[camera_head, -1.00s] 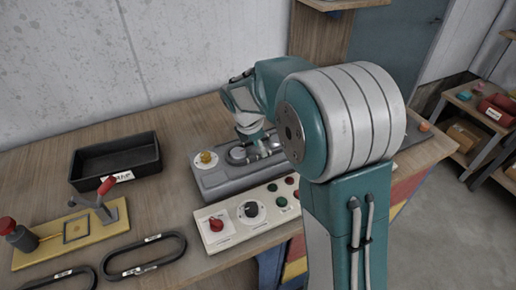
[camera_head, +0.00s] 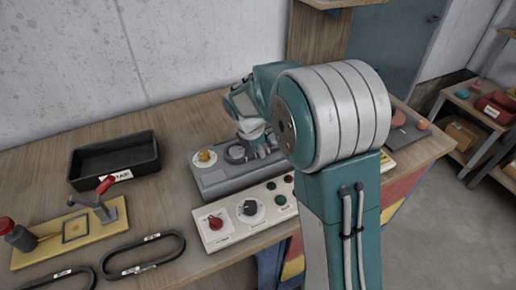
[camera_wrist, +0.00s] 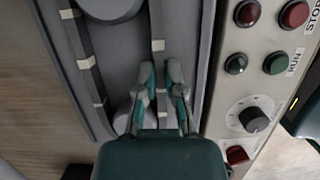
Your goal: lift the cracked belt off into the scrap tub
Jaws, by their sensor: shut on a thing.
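A dark belt with pale marks along it runs over the grey machine (camera_head: 222,183); in the wrist view its left run (camera_wrist: 78,45) and right run (camera_wrist: 157,28) both show. In the wrist view my gripper (camera_wrist: 161,80) is closed around the right run, with one finger on each side. A large round pulley (camera_wrist: 112,5) is at the top and a smaller round part sits left of the fingers. In the head view my gripper (camera_head: 259,148) is low over the machine, and the belt there is mostly hidden. The black scrap tub (camera_head: 146,168) stands left of the machine, empty.
A control panel (camera_head: 228,233) with buttons and dials lies along the machine's front. Two black belt loops (camera_head: 147,268) lie at the front left, near a yellow fixture (camera_head: 42,255) with a red-handled clamp.

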